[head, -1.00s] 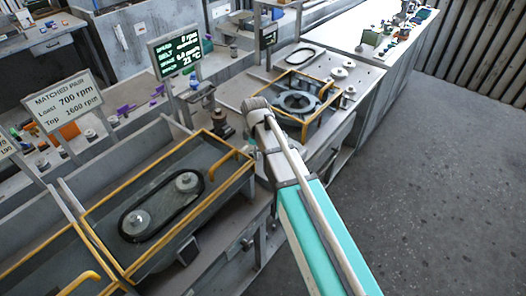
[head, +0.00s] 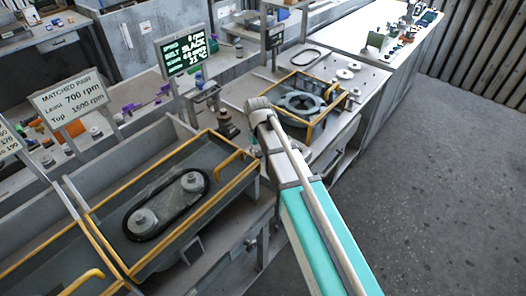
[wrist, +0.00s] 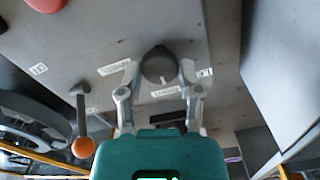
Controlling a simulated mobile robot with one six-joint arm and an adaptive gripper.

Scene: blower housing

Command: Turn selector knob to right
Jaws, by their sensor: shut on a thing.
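The selector knob (wrist: 158,64) is a dark round knob on a grey panel in the wrist view, with a small pale mark on its lower edge. My gripper (wrist: 160,69) has one finger on each side of the knob and is shut on it. White labels with small print sit left of, below and right of the knob; I cannot read them. In the head view my arm reaches away from the lower right, and its far end hides the knob and the fingers.
In the wrist view, a lever with an orange ball (wrist: 83,147) and a red button (wrist: 46,3) are on the left. The head view shows a belt rig (head: 165,205), a yellow-framed blower housing (head: 303,101), a green-lettered display (head: 186,54) and open floor at right.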

